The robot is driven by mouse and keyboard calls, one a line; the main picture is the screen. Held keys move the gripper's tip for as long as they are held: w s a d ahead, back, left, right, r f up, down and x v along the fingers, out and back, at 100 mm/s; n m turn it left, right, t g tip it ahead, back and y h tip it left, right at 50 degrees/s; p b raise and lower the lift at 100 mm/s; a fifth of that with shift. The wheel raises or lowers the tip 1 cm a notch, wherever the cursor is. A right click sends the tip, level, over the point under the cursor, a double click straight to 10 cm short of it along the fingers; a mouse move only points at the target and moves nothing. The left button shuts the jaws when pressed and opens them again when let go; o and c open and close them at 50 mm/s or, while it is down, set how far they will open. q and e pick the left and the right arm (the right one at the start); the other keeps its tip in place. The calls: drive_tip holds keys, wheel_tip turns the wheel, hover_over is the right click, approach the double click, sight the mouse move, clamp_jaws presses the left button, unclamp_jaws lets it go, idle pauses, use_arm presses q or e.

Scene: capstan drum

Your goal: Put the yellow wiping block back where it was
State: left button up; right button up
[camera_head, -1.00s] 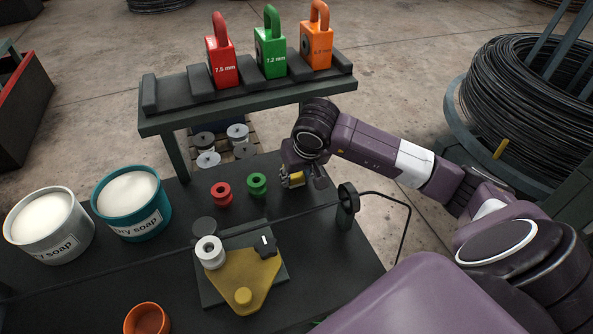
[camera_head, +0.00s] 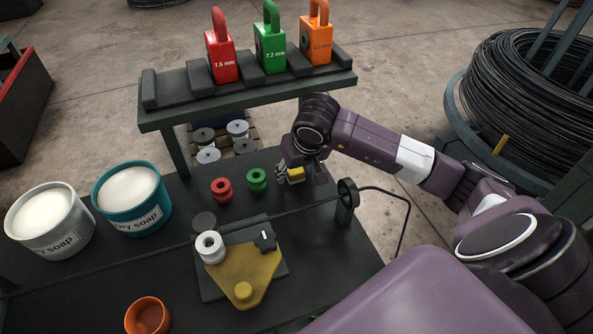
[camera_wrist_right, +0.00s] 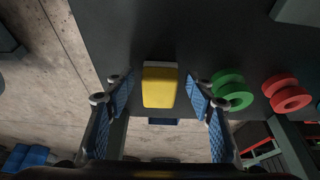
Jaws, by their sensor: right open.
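The yellow wiping block (camera_wrist_right: 160,86) lies on the dark bench between the two blue-padded fingers of my right gripper (camera_wrist_right: 159,95) in the right wrist view. A pale strip shows along its upper edge. The fingers are open, with a gap on each side of the block. In the head view the block (camera_head: 296,174) shows small under my right gripper (camera_head: 301,175), at the bench's back right, to the right of the green spool. My left gripper is not in view.
A green spool (camera_head: 257,180) and a red spool (camera_head: 221,190) stand left of the block. A wire guide (camera_head: 346,204) with a thin wire is at the right. The weight shelf (camera_head: 250,108) stands behind. Soap tubs (camera_head: 131,202) are at the left.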

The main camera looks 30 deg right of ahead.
drive_tip(key=b+v, duration=0.2)
drive_tip(key=v, duration=1)
drive_tip(key=shift+f, duration=0.1)
